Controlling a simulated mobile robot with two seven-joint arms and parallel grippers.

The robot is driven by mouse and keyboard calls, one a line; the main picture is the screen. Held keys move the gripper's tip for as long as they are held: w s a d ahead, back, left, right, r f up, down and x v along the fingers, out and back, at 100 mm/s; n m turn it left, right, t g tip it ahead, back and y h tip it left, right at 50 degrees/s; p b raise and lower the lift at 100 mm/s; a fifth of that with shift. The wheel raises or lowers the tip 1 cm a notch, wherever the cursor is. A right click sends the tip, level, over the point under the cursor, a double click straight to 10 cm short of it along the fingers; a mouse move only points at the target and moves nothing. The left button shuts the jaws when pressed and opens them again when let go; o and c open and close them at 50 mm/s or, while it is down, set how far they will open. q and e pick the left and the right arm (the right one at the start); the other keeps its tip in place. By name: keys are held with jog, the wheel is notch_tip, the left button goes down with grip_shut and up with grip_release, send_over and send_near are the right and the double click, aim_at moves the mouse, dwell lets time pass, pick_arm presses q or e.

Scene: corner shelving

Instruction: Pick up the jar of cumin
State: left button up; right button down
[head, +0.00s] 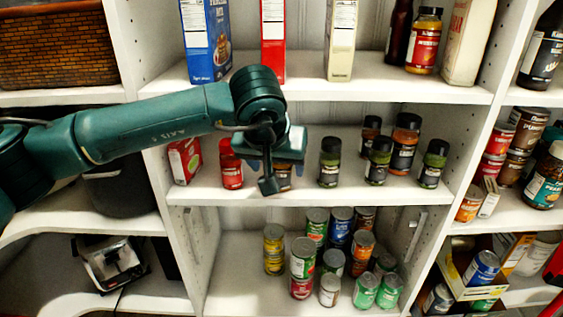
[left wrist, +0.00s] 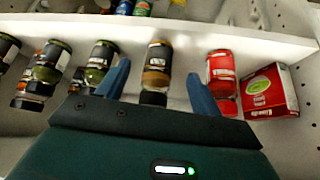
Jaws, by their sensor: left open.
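A jar with brown contents and a black lid (left wrist: 157,62) stands on the middle shelf; its label is too small to read, so I cannot confirm it is the cumin. In the head view it is mostly hidden behind my left gripper, with a brown part (head: 285,183) showing. My left gripper (head: 270,180) is open in front of the shelf. In the left wrist view its two blue fingers (left wrist: 157,82) point toward the brown jar, one to each side, with nothing held. My right gripper is not in view.
A red-lidded jar (head: 231,165) and a red box (head: 185,160) stand left of the brown jar. A green jar (head: 329,163) stands to its right, with several more spice jars beyond. Cans crowd the lower shelf; boxes stand on the upper shelf (head: 400,87).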

pick_arm(q)
jog(key=w, duration=0.2)
jog(key=shift+w+d+p, duration=0.3)
jog(key=shift+w, duration=0.1)
jog(key=shift+x, duration=1.65)
jog(key=shift+w+r, duration=0.1)
jog(key=shift+w, duration=0.1)
jog(key=shift+c, duration=0.5)
jog(key=c, duration=1)
